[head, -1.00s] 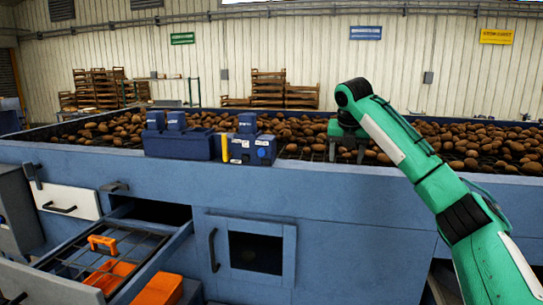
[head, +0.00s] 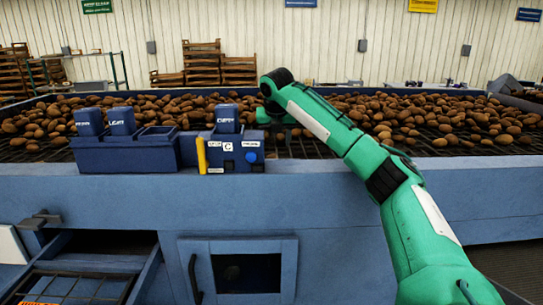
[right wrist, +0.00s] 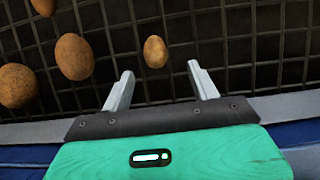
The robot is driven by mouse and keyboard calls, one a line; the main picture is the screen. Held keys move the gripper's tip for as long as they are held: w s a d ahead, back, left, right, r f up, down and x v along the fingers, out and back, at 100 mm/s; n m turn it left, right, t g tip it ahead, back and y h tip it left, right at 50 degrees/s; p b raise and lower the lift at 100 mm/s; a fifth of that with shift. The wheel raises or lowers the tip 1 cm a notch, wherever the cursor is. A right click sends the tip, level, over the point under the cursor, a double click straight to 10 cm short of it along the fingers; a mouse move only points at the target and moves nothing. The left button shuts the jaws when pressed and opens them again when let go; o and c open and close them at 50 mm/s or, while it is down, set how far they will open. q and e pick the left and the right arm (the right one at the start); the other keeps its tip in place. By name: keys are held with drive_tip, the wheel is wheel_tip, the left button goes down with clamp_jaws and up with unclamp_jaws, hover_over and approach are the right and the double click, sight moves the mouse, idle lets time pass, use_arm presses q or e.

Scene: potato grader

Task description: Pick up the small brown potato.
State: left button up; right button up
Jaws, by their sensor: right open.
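A small brown potato (right wrist: 155,52) lies on the dark wire grid in the right wrist view, apart from the larger potatoes. It is just beyond the fingertips of my right gripper (right wrist: 160,72), roughly centred between them. The gripper is open with nothing between its fingers. In the head view my right gripper (head: 281,143) hangs over the near part of the potato bed, right of the blue control box. I cannot pick out the small potato there. My left gripper is not in view.
Larger potatoes (right wrist: 74,56) lie left of the small one. The blue control box (head: 236,152) and a blue bin unit (head: 125,152) stand on the grader's front rim (head: 330,180). Many potatoes (head: 400,115) cover the bed. An open drawer (head: 75,285) is at lower left.

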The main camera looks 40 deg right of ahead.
sight(272, 156)
drive_tip(key=shift+w+d+f, duration=0.15)
drive_tip(key=shift+w+f, duration=0.2)
drive_tip(key=shift+f, duration=0.2)
drive_tip(key=shift+w+d+f, duration=0.1)
drive_tip(key=shift+w+f, duration=0.25)
drive_tip(key=shift+f, duration=0.15)
drive_tip(key=shift+f+p, duration=0.3)
drive_tip(key=shift+p, duration=0.3)
drive_tip(key=p+x, duration=0.2)
drive_tip(key=x, duration=0.1)
drive_tip(key=shift+f+p, duration=0.35)
drive_tip(key=shift+f, duration=0.05)
drive_tip(key=shift+w+f, duration=0.2)
drive_tip(key=shift+f, duration=0.25)
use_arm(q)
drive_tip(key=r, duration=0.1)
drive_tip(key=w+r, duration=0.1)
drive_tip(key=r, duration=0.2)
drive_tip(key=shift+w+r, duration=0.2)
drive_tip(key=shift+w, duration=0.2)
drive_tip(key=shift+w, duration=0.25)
use_arm(e)
drive_tip(key=c, duration=1.1)
